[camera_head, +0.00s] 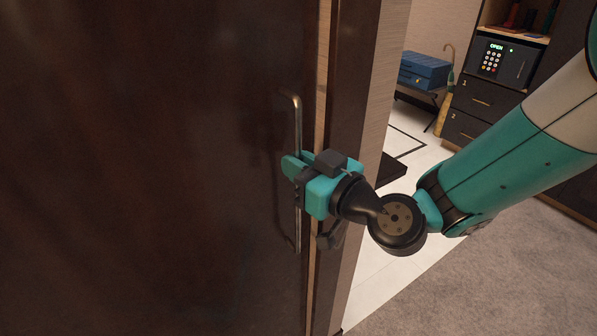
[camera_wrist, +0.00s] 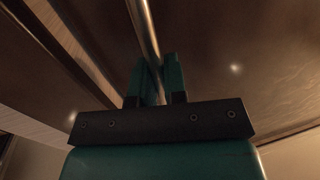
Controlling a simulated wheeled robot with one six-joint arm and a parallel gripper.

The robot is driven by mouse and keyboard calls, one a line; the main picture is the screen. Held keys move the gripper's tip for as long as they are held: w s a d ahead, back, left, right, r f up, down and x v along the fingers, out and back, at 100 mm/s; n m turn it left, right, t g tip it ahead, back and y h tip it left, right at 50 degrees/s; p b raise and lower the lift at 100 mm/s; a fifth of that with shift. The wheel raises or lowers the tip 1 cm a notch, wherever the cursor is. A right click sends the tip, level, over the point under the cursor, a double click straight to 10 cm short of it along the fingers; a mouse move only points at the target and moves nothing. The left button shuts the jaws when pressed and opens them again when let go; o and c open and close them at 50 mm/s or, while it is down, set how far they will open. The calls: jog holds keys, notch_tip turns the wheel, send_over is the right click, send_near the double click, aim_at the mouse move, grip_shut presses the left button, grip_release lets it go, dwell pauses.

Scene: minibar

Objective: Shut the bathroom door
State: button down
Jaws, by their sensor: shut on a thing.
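The bathroom door (camera_head: 150,160) is a dark brown panel that fills the left half of the head view. Its vertical metal bar handle (camera_head: 297,120) is near the door's right edge. My gripper (camera_head: 290,168) is shut on the handle around its middle. In the wrist view, the handle (camera_wrist: 146,35) runs between the two teal fingers (camera_wrist: 160,78). A narrow lighter strip shows between the door's edge and the dark door frame (camera_head: 345,100). Part of the handle is hidden behind the gripper.
Right of the frame is a pale wall edge (camera_head: 388,60), then white floor tile (camera_head: 375,255) and grey carpet (camera_head: 480,280). A blue case (camera_head: 425,70) on a rack, an umbrella (camera_head: 445,95) and a cabinet with a safe (camera_head: 503,62) stand at the back right.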

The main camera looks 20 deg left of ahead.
jog(key=shift+w+d, duration=0.2)
jog(key=shift+w, duration=0.1)
jog(key=c, duration=1.2)
grip_release()
jog(key=shift+w+d, duration=0.1)
jog(key=shift+s, duration=0.2)
jog(key=b+v, duration=1.7)
jog(key=shift+s, duration=0.1)
jog(key=shift+s, duration=0.1)
